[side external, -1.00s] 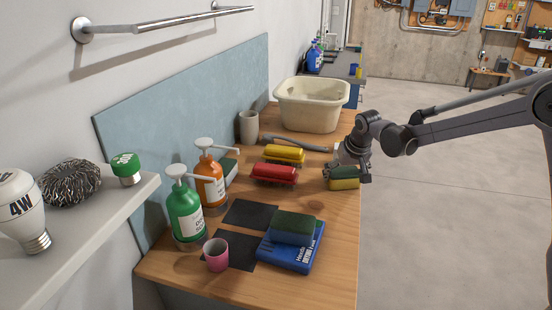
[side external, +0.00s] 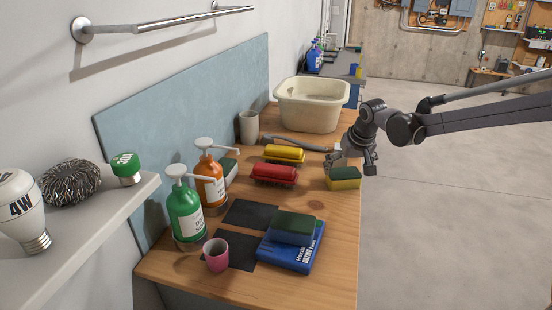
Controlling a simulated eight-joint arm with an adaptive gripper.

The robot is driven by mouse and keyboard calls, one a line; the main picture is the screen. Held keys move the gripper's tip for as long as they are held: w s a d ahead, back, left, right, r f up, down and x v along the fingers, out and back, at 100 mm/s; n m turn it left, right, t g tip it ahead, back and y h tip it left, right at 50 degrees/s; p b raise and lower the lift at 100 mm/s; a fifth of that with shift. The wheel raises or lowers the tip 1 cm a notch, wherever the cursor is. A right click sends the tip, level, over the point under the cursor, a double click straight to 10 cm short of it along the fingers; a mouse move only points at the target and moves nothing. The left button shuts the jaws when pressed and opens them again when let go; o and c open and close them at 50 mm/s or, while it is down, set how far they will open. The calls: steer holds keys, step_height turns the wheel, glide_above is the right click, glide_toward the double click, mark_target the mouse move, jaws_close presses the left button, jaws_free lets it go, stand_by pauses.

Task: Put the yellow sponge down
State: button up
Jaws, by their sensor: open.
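The yellow sponge (side external: 343,179) has a green top layer. It rests on the wooden counter (side external: 325,240) near its right edge, green side up. My gripper (side external: 354,164) is open, just behind and above the sponge, and holds nothing. The gripper's nearer parts overlap the view of the counter behind the sponge, and I cannot tell whether a finger still touches it.
A red brush (side external: 274,174) and a yellow brush (side external: 284,153) lie left of the sponge. A cream basin (side external: 311,105) stands behind. A blue pack (side external: 290,253) with a green sponge (side external: 293,227) on it lies in front. The counter's right edge is close.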

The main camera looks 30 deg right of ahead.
steer(key=v, duration=0.9)
steer(key=s+a+f+n+t, duration=0.1)
steer(key=s+a+f+n, duration=0.1)
steer(key=s, duration=0.8)
steer(key=s+a+f+n+t+y, duration=0.1)
steer(key=s+a+f+n+t, duration=0.1)
steer(key=s, duration=0.9)
steer(key=shift+s+a+y, duration=0.3)
steer(key=shift+a, duration=0.55)
